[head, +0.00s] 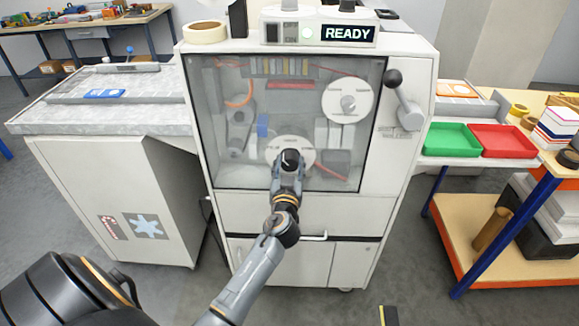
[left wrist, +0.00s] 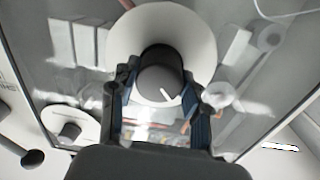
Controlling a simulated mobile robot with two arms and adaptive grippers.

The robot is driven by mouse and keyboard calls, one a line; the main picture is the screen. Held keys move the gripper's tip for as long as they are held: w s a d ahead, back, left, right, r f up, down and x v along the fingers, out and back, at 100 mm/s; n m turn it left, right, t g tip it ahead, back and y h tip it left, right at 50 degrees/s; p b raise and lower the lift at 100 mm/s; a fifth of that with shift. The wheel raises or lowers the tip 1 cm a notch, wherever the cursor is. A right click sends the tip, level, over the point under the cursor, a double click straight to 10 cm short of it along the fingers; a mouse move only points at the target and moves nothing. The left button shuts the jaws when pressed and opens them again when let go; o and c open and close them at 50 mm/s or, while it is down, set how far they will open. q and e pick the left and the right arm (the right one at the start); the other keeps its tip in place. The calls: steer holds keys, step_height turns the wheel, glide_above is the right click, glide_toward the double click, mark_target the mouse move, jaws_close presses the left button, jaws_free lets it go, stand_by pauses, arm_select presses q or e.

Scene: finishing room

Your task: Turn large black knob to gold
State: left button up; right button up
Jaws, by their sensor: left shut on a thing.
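The large black knob (left wrist: 160,72) shows in the left wrist view, with a white pointer line on its face slanting to lower right. A round white disc (left wrist: 190,30) lies behind it; in the head view the disc (head: 272,151) is low on the machine's front window. My left gripper (left wrist: 160,92) is shut on the knob, one finger on each side. In the head view the gripper (head: 290,160) covers most of the knob. I cannot make out a gold mark. My right gripper is not in view.
The white machine (head: 400,170) carries a READY display (head: 348,33) and a black-ended lever (head: 404,102) at right. A second white disc (head: 348,98) is higher in the window. A green tray (head: 452,138) and a red tray (head: 502,140) sit at right, a grey-topped cabinet (head: 110,115) at left.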

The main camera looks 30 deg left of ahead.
arm_select(q)
steer(key=m, duration=0.4)
steer(key=shift+m, duration=0.3)
steer(key=m, duration=0.3)
steer(key=shift+m, duration=0.4)
steer(key=o, duration=1.2)
steer(key=shift+c, duration=0.2)
steer(key=shift+s+d, duration=0.35)
steer(key=shift+s, duration=0.1)
steer(key=v, duration=1.1)
